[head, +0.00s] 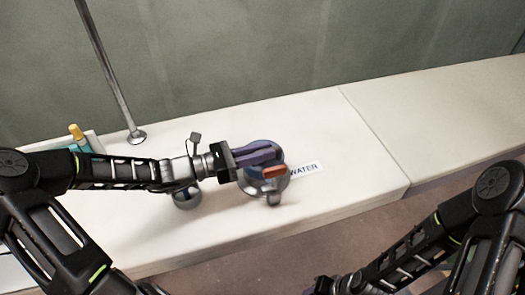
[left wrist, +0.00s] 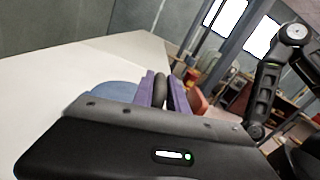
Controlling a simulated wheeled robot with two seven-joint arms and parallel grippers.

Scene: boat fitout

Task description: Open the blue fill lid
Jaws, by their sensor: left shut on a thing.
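The blue fill lid (head: 265,146) is a round cap on a grey metal fitting on the white deck, beside a "WATER" label (head: 305,168). My left gripper (head: 277,155) reaches over it from the left, with its purple fingers covering much of the lid. In the left wrist view, the fingers (left wrist: 160,90) are shut on a dark grey rounded piece (left wrist: 160,86), which looks like a handle on the lid. Part of the blue lid (left wrist: 112,88) shows beside them. I cannot tell whether the lid is raised.
A second grey round fitting (head: 187,198) sits below my left wrist. A metal post (head: 112,80) rises behind, near a tray (head: 92,143) with a yellow-capped bottle (head: 77,133). The deck at right is clear.

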